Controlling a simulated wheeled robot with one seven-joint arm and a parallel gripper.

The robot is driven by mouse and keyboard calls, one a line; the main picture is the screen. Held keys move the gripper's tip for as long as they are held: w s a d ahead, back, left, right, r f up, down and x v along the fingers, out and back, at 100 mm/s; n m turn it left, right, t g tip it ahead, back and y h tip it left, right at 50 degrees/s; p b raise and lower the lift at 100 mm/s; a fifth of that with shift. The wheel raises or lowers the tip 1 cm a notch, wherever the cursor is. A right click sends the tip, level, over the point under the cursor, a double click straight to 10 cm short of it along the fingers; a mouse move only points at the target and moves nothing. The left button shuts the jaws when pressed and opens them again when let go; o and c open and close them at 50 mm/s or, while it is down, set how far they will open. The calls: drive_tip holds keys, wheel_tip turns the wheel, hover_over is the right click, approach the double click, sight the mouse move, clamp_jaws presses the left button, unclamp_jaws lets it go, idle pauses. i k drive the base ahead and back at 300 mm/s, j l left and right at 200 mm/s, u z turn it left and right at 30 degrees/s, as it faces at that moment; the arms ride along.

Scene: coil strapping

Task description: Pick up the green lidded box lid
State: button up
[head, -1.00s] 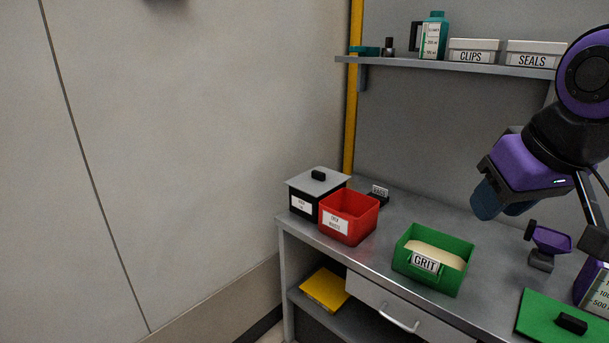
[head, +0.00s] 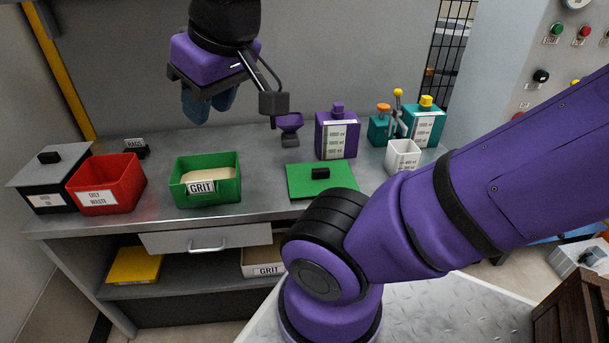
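The green lid (head: 299,182) lies flat on the grey workbench, with a black block handle (head: 320,173) on top. It is right of the open green box labelled GRIT (head: 226,184), which holds pale grit. My arm partly overlaps the view just below the lid. My gripper (head: 208,108) hangs above the bench at the back, up and to the left of the lid, above the green box in the picture. Its blue fingers point down, and nothing shows held between them. The gap between the fingers is hard to judge from this side.
A red OILY WASTE bin (head: 106,185) and a grey-lidded black box (head: 49,180) stand at the bench's left. A purple funnel on a stand (head: 289,127), a purple container (head: 337,134) and a white cup (head: 403,156) stand behind and right of the lid.

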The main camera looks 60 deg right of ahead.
sight(307, 179)
drive_tip(key=z, duration=1.6)
